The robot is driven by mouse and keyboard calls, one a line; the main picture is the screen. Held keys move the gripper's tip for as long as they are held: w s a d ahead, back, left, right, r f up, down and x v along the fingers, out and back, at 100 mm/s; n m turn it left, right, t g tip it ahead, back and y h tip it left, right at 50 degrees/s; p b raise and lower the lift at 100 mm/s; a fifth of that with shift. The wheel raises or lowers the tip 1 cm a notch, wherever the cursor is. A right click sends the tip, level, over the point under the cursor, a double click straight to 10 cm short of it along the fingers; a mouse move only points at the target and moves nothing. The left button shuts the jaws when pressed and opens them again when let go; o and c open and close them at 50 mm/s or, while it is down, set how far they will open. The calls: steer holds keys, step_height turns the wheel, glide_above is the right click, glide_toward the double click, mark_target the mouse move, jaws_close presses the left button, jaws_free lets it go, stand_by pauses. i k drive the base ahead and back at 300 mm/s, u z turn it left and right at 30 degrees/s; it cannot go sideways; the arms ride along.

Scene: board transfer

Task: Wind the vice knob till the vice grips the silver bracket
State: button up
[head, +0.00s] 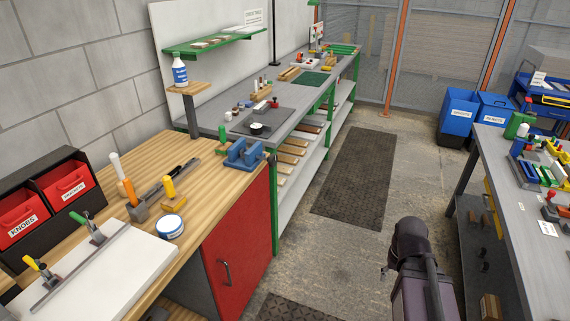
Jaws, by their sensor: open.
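The blue vice (244,153) stands on the wooden bench near its right front corner, beside the grey bench. A small dark part, possibly its knob (271,158), shows at its right side. I cannot make out a silver bracket in or near the vice at this size. My arm is at the lower right, over the aisle floor and well away from the vice. My gripper (385,270) shows only as a small tip at the arm's left side, open; the rest is hidden behind the arm. It touches nothing that I can see.
On the wooden bench (190,222) are red bins (66,186), a white board (85,270) with clamps, a round tin (170,227) and a yellow-handled tool (170,192). A green-handled item (222,140) stands just behind the vice. The aisle with a dark mat (355,180) is clear.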

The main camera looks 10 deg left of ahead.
mark_target(273, 159)
steer(key=u, duration=0.65)
steer(key=i, duration=0.95)
steer(key=u, duration=0.25)
